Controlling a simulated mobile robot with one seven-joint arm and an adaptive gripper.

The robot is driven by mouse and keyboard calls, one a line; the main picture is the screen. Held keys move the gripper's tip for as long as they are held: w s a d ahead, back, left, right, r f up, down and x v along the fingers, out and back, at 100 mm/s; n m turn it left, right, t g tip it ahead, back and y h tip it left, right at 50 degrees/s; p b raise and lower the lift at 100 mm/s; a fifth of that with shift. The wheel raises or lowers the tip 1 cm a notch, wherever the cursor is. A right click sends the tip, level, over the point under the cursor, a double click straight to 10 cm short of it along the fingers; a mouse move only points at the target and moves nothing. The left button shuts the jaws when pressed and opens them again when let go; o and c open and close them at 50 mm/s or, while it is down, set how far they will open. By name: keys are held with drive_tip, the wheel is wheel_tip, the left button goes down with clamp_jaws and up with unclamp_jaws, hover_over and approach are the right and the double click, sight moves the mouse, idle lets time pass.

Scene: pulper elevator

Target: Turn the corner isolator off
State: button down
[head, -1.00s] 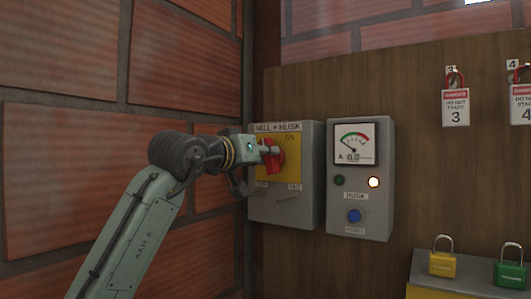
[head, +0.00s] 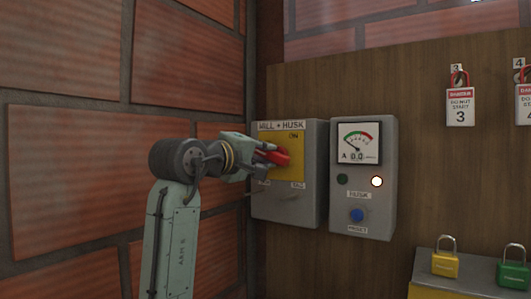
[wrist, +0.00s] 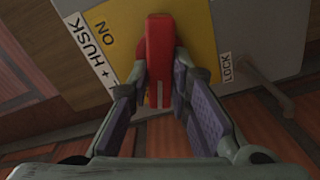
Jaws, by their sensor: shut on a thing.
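The corner isolator is a grey box (head: 312,160) labelled "MILL + HUSK", with a yellow plate (head: 295,168) marked "ON" at its top. My gripper (head: 268,153) reaches in from the left and is shut on the handle. In the wrist view, the red handle (wrist: 160,50) stands between the fingers of my gripper (wrist: 160,82), one on each side. The "ON" mark is left of the handle there, and a "LOCK" label is to its right. The handle's pivot is mostly hidden.
A grey meter box (head: 362,212) with a dial, a lit white lamp and a blue button is close on the right. A brick wall (head: 70,150) is close on the left. Padlocks (head: 445,263) stand on a grey box (head: 455,282) at lower right. Danger tags (head: 460,105) hang above.

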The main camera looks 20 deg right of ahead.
drive_tip(key=shift+f+n, duration=0.2)
drive_tip(key=shift+n, duration=1.7)
drive_tip(key=c, duration=1.5)
unclamp_jaws()
drive_tip(key=v, duration=1.2)
